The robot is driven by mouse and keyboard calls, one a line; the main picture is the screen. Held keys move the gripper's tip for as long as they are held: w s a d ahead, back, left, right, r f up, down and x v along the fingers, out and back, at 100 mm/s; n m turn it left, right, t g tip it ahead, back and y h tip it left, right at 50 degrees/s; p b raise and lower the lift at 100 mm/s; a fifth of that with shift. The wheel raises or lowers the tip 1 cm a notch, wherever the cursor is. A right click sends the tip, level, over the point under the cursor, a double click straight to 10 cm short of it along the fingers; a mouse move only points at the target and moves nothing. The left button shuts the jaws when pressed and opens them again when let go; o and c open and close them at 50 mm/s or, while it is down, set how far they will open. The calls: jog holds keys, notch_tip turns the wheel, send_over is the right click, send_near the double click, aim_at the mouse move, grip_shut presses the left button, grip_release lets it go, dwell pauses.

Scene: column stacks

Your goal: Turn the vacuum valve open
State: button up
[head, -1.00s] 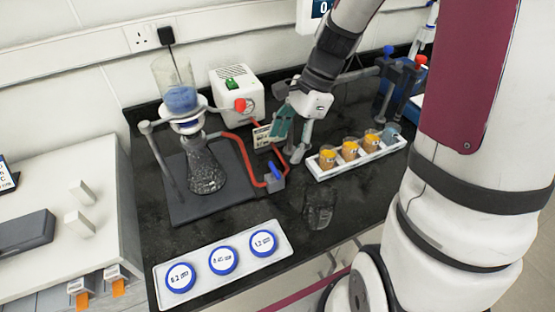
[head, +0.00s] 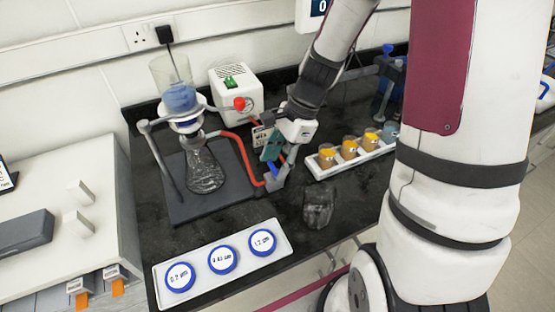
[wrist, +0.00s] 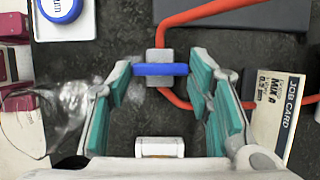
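The vacuum valve is a small grey block (head: 273,184) with a blue lever handle (head: 275,169), set in the red tubing. In the wrist view the blue handle (wrist: 160,69) lies left to right across the grey block (wrist: 159,55), crosswise to the tube ends leaving it. My gripper (wrist: 160,80) is open, with its teal-padded fingers on either side of the handle and a gap at each end. In the head view my gripper (head: 272,156) is low over the valve and partly hides it. I cannot tell its exact height above the handle.
Red tubing (head: 232,140) runs beside the valve. The flask (head: 205,172) stands at left, and the white pump (head: 236,92) behind. A glass beaker (head: 318,207) is close at right. A job card (wrist: 279,112) lies near the right finger. A sample rack (head: 352,160) stands farther right.

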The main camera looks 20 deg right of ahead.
jog(key=shift+n, duration=0.3)
jog(key=n+g, duration=0.1)
jog(key=n, duration=0.2)
jog(key=shift+w+n+g+p, duration=0.2)
jog(key=shift+n+g+p, duration=0.1)
jog(key=shift+n+g, duration=0.1)
jog(key=n, duration=0.2)
jog(key=n+g+h, duration=0.1)
jog(key=n, duration=0.1)
jog(key=shift+w+a+n, duration=0.15)
jog(key=shift+w+n, duration=0.05)
jog(key=shift+n, duration=0.1)
jog(key=n, duration=0.2)
jog(key=n+g+h, duration=0.1)
jog(key=n, duration=0.1)
jog(key=shift+w+a+h, duration=0.1)
jog(key=shift+a+h, duration=0.1)
jog(key=shift+h, duration=0.1)
jog(key=shift+a+n+g+h, duration=0.15)
jog(key=shift+n+h, duration=0.3)
jog(key=shift+n, duration=0.75)
jog(key=shift+n+g+h, duration=0.15)
jog(key=shift+n+h, duration=0.3)
jog(key=shift+n, duration=0.75)
jog(key=o, duration=1.1)
jog(key=shift+o, duration=0.2)
